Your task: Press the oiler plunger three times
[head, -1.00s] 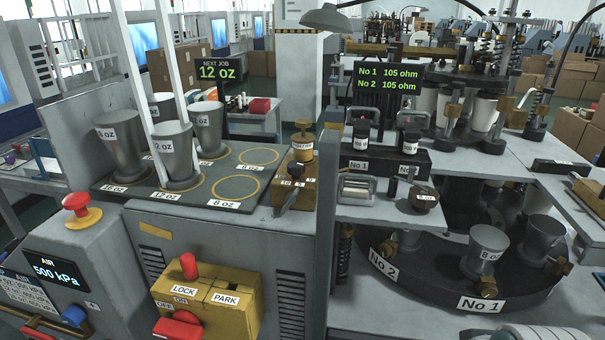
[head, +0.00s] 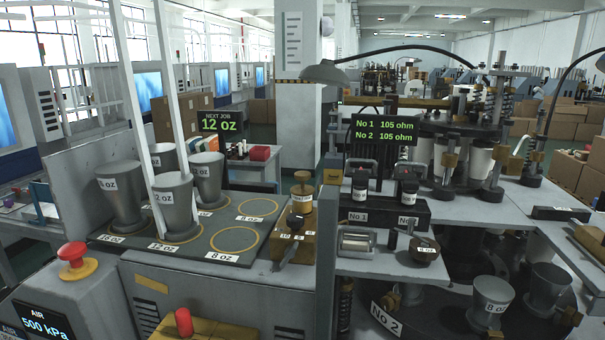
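What looks like the oiler is a brass, round-topped fitting (head: 302,194) with a label band too small to read. It stands upright at the back of a brass block, right of the cup plate, in the middle of the head view. Its brass knob on top looks like the plunger, and nothing touches it. My gripper is not in view.
Grey cup forms (head: 173,208) stand on the dark size plate (head: 195,250) to the left. A red stop button (head: 74,256) is at lower left. A lamp (head: 325,72) hangs above.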

